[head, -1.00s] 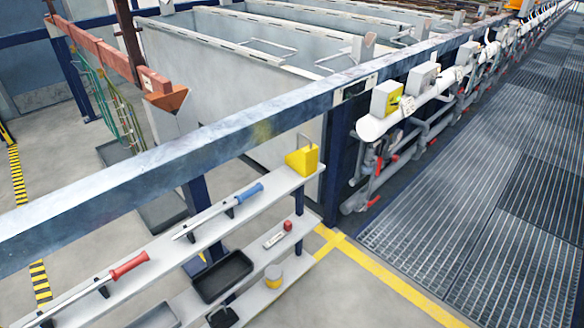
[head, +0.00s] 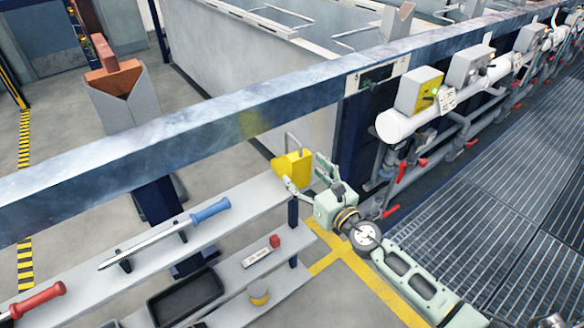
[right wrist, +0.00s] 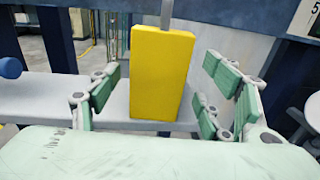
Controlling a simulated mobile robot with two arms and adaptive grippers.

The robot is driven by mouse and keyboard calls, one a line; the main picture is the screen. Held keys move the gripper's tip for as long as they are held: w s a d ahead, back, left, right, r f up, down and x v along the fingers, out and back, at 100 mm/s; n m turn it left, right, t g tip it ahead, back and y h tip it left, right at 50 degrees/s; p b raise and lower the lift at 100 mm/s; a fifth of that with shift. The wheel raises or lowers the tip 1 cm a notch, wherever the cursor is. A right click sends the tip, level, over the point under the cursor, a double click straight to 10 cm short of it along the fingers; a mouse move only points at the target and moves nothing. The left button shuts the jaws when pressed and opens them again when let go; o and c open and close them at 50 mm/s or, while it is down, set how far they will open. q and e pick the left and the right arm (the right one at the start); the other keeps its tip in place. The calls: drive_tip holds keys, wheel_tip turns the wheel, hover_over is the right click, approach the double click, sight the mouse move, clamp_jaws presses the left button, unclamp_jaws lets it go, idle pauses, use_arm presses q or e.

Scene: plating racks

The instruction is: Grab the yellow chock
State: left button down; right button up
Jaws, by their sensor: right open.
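The yellow chock (head: 287,166) stands at the right end of the top shelf, with a grey metal handle rising from it. In the right wrist view the yellow chock (right wrist: 158,72) is upright in the middle, between the open fingers. My right gripper (head: 303,175) is open at the chock, with a finger on each side of it. In the right wrist view the right gripper (right wrist: 155,98) shows gaps between its green finger pads and the chock's sides. My left gripper is not in view.
The top shelf (head: 250,205) also bears a blue-handled tool (head: 209,211) and a red-handled tool (head: 38,298). A lower shelf holds a black tray (head: 188,297), a small red-ended item (head: 262,250) and a yellow-grey can (head: 259,293). A thick blue-grey beam (head: 200,133) runs behind the shelf.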

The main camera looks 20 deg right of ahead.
drive_tip(key=x, duration=0.6)
drive_tip(key=shift+w+a+r, duration=0.15)
drive_tip(key=shift+a+r, duration=0.05)
drive_tip(key=shift+a, duration=0.05)
drive_tip(key=c, duration=1.7)
drive_tip(key=shift+r, duration=0.15)
drive_tip(key=shift+c, duration=0.4)
